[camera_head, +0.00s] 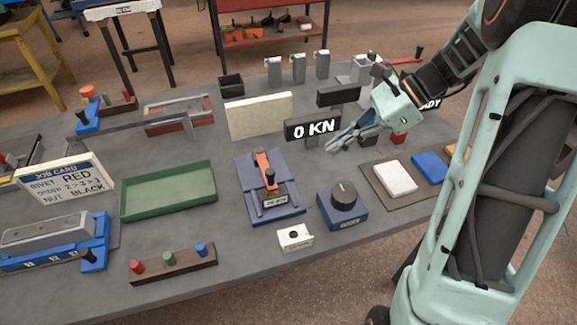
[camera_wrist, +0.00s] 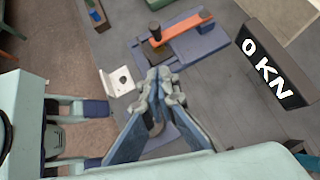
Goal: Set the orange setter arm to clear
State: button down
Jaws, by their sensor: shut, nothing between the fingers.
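The orange setter arm (camera_head: 262,165) lies on a blue base (camera_head: 282,211) near the middle of the bench, with a dark knob at its near end. A small dark label there carries a KN figure too small to read surely. In the wrist view the orange arm (camera_wrist: 195,24) is at the top, its dark knob at the left end. My gripper (camera_head: 334,143) is shut and empty, above the bench to the right of the setter and apart from it. A display (camera_head: 313,129) reads 0 KN.
A cream panel (camera_head: 259,115) stands behind. White, blue and yellow pads lie at the right.

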jog(key=shift+a, duration=0.1)
jog(key=x, duration=0.4)
jog(key=a+r+x, duration=0.1)
jog(key=x, duration=0.3)
jog(key=p+x, duration=0.1)
jog(key=x, duration=0.2)
jog(key=shift+s+a, duration=0.1)
jog(key=shift+a, duration=0.4)
jog(key=shift+a+f, duration=0.15)
jog(key=shift+a, duration=0.4)
jog(key=shift+s, duration=0.1)
